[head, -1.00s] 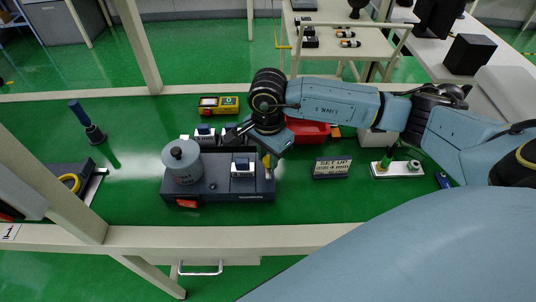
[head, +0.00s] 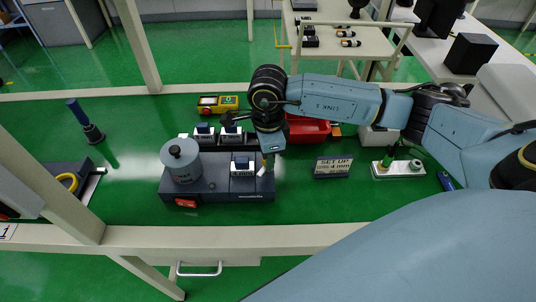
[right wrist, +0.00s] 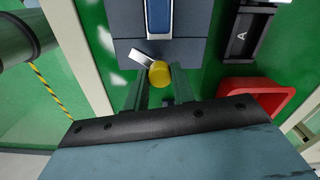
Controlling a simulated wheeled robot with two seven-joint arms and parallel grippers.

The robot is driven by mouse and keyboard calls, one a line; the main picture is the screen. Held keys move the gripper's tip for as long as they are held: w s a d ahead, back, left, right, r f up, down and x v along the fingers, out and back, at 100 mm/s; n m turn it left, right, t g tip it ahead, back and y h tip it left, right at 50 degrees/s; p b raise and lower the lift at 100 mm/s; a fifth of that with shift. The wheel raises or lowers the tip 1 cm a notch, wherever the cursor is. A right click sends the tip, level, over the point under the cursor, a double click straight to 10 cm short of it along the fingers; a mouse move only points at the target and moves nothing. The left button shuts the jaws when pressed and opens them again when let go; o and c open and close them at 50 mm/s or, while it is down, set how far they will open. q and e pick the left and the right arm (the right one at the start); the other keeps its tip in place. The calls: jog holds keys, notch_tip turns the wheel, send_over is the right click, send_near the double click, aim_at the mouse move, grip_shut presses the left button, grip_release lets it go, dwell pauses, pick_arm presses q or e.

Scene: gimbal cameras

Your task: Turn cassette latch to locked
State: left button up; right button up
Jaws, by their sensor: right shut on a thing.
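The dark grey cassette station (head: 215,190) stands on the green bench, left of my right arm. At its right end is the latch: a yellow knob (right wrist: 160,73) with a pale lever (right wrist: 143,60). The lever points up and left in the right wrist view; its pale end (head: 262,170) also shows in the head view. A white and blue cassette (head: 242,167) sits in the station beside the latch. My right gripper (right wrist: 160,80) is shut on the yellow knob, a finger on each side. In the head view my wrist mostly hides the knob. My left gripper is not in view.
A grey cylinder (head: 182,165) stands on the station's left part. More cassettes (head: 204,134) stand behind. The bench front is clear.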

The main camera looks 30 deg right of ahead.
jog(key=shift+m, duration=0.9)
jog(key=m, duration=0.3)
jog(key=shift+m, duration=0.4)
jog(key=m, duration=0.3)
jog(key=shift+r+m, duration=0.1)
jog(key=shift+m, duration=1.2)
jog(key=o, duration=1)
